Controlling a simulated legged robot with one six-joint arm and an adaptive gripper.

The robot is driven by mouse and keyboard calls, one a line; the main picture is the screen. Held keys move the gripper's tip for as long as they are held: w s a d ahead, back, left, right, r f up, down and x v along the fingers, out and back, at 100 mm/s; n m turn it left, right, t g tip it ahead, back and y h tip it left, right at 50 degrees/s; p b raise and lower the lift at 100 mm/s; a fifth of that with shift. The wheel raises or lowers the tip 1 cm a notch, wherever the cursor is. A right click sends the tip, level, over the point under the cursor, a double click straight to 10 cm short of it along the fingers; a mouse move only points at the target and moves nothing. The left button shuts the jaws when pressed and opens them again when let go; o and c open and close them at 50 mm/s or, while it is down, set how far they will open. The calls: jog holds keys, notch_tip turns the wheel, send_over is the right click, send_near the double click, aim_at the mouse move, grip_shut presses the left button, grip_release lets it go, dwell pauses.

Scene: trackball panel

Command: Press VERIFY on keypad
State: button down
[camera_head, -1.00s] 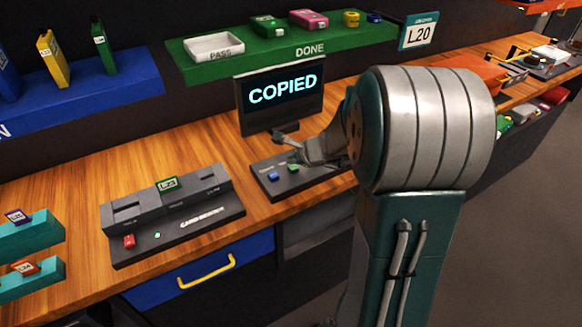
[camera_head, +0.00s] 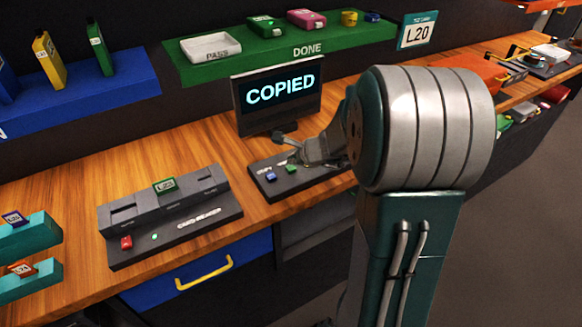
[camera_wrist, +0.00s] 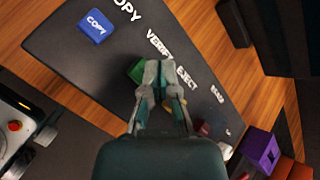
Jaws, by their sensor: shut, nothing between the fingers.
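The dark keypad (camera_head: 262,189) lies on the wooden bench below the monitor (camera_head: 236,100), which reads COPIED. The wrist view shows the keypad (camera_wrist: 65,55) with its blue COPY button (camera_wrist: 95,27), the VERIFY label (camera_wrist: 159,43) and a green button (camera_wrist: 134,71) in line with that label. The green button also shows in the head view (camera_head: 291,169). My gripper (camera_wrist: 160,66) is shut and empty, over the keypad just right of the green button in the wrist view. Contact with the keypad cannot be told.
A grey reader (camera_head: 150,220) with a red button (camera_head: 126,243) and a lit green light stands left of the keypad. A green shelf (camera_head: 260,47) marked DONE holds a white PASS tray (camera_head: 185,50). Bare wood separates reader and keypad.

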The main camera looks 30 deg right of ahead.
aim_at(293, 168)
jog(key=shift+a+f, duration=0.15)
jog(key=shift+f, duration=0.2)
jog(key=shift+f, duration=0.55)
dwell(0.8)
jog(key=shift+r, duration=0.95)
jog(key=shift+r, duration=2.55)
